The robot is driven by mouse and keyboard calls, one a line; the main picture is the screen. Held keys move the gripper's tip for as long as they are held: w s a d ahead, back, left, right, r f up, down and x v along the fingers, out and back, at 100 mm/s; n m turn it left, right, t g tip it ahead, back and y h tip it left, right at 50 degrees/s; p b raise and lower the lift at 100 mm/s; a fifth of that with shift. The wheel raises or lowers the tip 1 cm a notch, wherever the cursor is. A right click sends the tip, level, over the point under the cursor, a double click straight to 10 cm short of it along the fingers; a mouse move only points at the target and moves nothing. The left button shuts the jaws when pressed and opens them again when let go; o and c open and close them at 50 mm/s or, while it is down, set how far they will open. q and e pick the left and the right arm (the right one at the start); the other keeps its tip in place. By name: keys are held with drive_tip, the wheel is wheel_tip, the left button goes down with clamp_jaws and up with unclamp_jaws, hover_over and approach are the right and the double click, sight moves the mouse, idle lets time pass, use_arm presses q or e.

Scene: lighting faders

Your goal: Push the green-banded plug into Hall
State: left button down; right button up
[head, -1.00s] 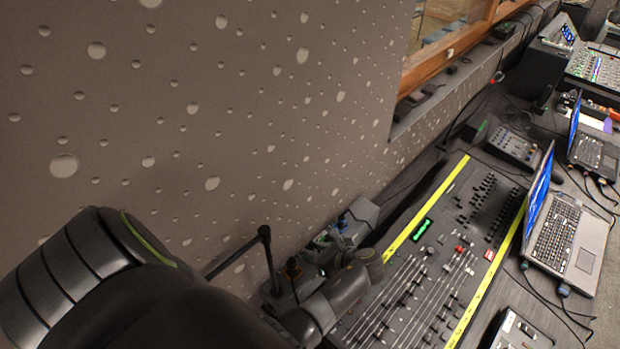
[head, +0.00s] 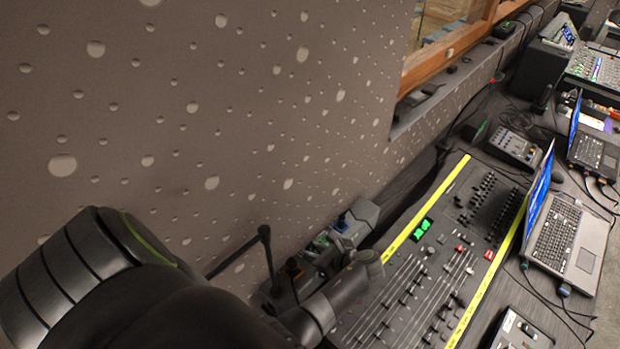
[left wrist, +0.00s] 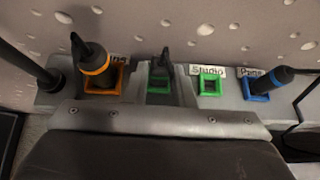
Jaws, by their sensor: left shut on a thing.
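The green-banded plug (left wrist: 161,66) stands roughly upright at a green-framed socket (left wrist: 158,88) in the left wrist view. My left gripper (left wrist: 160,94) is shut on it, and the fingers flank that socket. The socket's label is hidden, so I cannot read Hall; how deep the plug sits is unclear. The other green-framed socket, labelled Studio (left wrist: 209,87), is empty. In the head view my left gripper (head: 338,256) is at the grey socket box (head: 362,213), largely hidden by my arm. My right gripper is not in view.
An orange-banded plug (left wrist: 95,62) leans at an orange-framed socket on the left. A blue-banded plug (left wrist: 270,83) tilts at a blue-framed socket on the right. The speckled wall (head: 200,120) is close behind; the fader console (head: 410,290) lies beside the box.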

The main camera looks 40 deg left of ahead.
use_arm(q)
drive_tip(key=c, duration=1.1)
unclamp_jaws()
drive_tip(key=shift+c, duration=0.2)
drive_tip(key=shift+c, duration=0.3)
drive_tip(key=shift+c, duration=0.8)
